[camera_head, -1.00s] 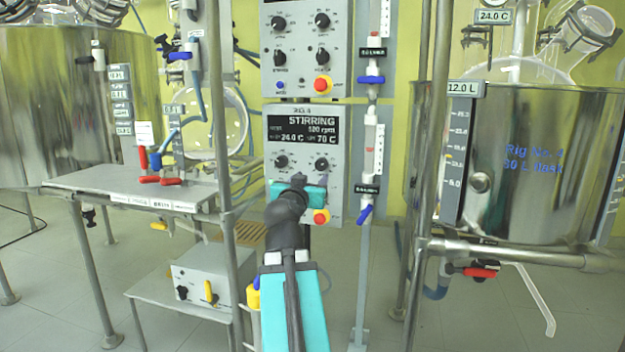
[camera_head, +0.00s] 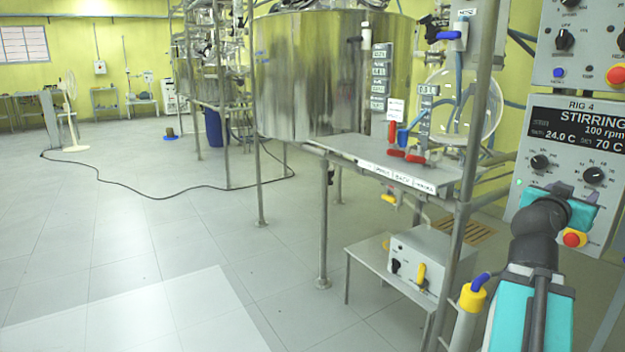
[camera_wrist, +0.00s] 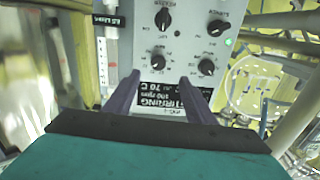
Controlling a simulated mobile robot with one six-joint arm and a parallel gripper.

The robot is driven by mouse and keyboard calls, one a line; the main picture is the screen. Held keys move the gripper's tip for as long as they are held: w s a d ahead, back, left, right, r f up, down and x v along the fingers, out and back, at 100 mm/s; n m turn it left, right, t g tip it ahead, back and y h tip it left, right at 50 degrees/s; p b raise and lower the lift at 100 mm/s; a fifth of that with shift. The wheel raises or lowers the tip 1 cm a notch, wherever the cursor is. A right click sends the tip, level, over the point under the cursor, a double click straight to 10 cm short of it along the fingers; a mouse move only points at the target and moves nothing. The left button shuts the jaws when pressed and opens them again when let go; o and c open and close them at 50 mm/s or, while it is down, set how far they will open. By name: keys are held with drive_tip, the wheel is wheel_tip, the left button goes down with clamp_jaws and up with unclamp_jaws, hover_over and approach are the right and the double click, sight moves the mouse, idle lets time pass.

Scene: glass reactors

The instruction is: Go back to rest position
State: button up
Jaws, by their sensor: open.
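My arm reaches up at the lower right of the head view, with its teal wrist in front of the lower RIG 4 control box (camera_head: 565,180). The box screen reads STIRRING, 100 rpm, 24.0 C and SET 70 C. In the wrist view, my gripper (camera_wrist: 156,82) is open, with its two purple fingers apart and nothing between them. Behind the fingers, the control boxes with black knobs (camera_wrist: 163,20) appear upside down. I cannot tell whether the fingertips touch the panel.
A steel vessel (camera_head: 308,80) stands behind a metal shelf (camera_head: 350,150) with red-handled valves. A grey unit (camera_head: 418,258) sits on a low table beside my arm. A vertical pole (camera_head: 468,180) stands left of my arm. The tiled floor (camera_head: 120,240) at left is open; a black cable (camera_head: 150,195) crosses it.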

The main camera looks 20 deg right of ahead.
drive_tip(key=w+a+f+n+y+p, duration=0.25)
drive_tip(key=w+a+f+p, duration=0.2)
drive_tip(key=w+f, duration=0.35)
drive_tip(key=w+a+f+n+y+p, duration=0.2)
drive_tip(key=w+a+f+y+p, duration=0.3)
drive_tip(key=f, duration=0.5)
drive_tip(key=w+a+f+n+g+y+p, duration=0.2)
drive_tip(key=a+f+n+y+p, duration=0.15)
drive_tip(key=a+f+p, duration=1)
drive_tip(key=s+a+f+n+g+y+p, duration=0.1)
drive_tip(key=s+a+f+g+y+p, duration=0.15)
drive_tip(key=s+a+f, duration=0.55)
drive_tip(key=s+a+f+n+g+y+p, duration=0.1)
drive_tip(key=a+f+n+g+y+p, duration=0.2)
drive_tip(key=a, duration=0.8)
drive_tip(key=s+a+f+n+g+p, duration=0.1)
drive_tip(key=s+a+p, duration=0.4)
drive_tip(key=s, duration=0.5)
drive_tip(key=s+a+f+n+g+p, duration=0.1)
drive_tip(key=s+a+f+g+p, duration=0.2)
drive_tip(key=s+a, duration=0.6)
drive_tip(key=shift+s+p, duration=0.85)
drive_tip(key=shift+s, duration=0.05)
drive_tip(key=shift+a+r+y, duration=0.1)
drive_tip(key=shift+y, duration=0.15)
